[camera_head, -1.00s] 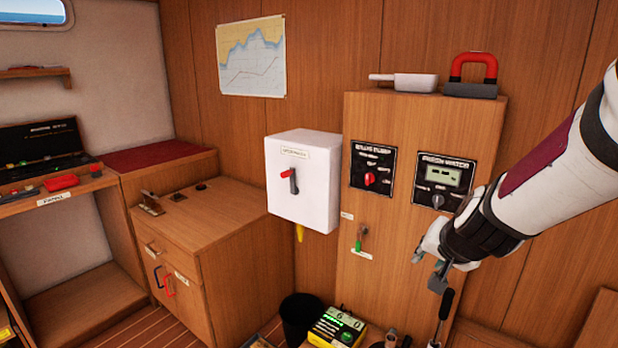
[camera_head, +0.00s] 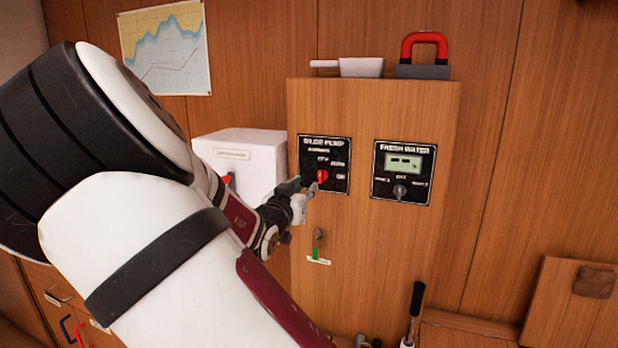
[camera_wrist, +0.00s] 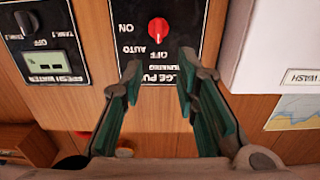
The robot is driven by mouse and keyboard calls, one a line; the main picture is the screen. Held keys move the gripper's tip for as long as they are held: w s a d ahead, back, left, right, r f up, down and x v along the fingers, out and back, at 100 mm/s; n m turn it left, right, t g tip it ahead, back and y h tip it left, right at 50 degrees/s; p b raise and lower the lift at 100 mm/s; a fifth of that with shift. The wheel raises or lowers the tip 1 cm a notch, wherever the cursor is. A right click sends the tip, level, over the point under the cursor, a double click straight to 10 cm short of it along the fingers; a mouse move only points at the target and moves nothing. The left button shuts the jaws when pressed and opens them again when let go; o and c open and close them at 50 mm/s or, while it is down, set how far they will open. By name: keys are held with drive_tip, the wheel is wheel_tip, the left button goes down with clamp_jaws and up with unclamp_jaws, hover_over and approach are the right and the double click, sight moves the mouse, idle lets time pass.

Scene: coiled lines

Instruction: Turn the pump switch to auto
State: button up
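The bilge pump panel (camera_head: 325,150) is a black plate on the wooden cabinet, with a red rotary switch (camera_head: 322,177) on it. The labels OFF, AUTO and ON stand around the switch. In the wrist view, which is upside down, the red switch (camera_wrist: 158,30) has a small white mark that seems to point toward OFF. My gripper (camera_wrist: 160,62) is open, its two green-padded fingers apart with nothing between them. The fingertips lie in front of the panel's lettering, apart from the switch. In the head view my gripper (camera_head: 299,189) is just left of the switch.
A fresh water panel (camera_head: 403,172) with a grey knob is right of the pump panel. A white box (camera_head: 240,160) is to the left, partly behind my arm. A small key-like handle with a green tag (camera_head: 317,243) hangs below. A red-handled thing (camera_head: 424,55) sits on top.

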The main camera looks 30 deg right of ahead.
sight(320, 173)
drive_tip(key=b+x, duration=0.2)
drive_tip(key=x, duration=0.9)
drive_tip(key=shift+d, duration=0.15)
clamp_jaws()
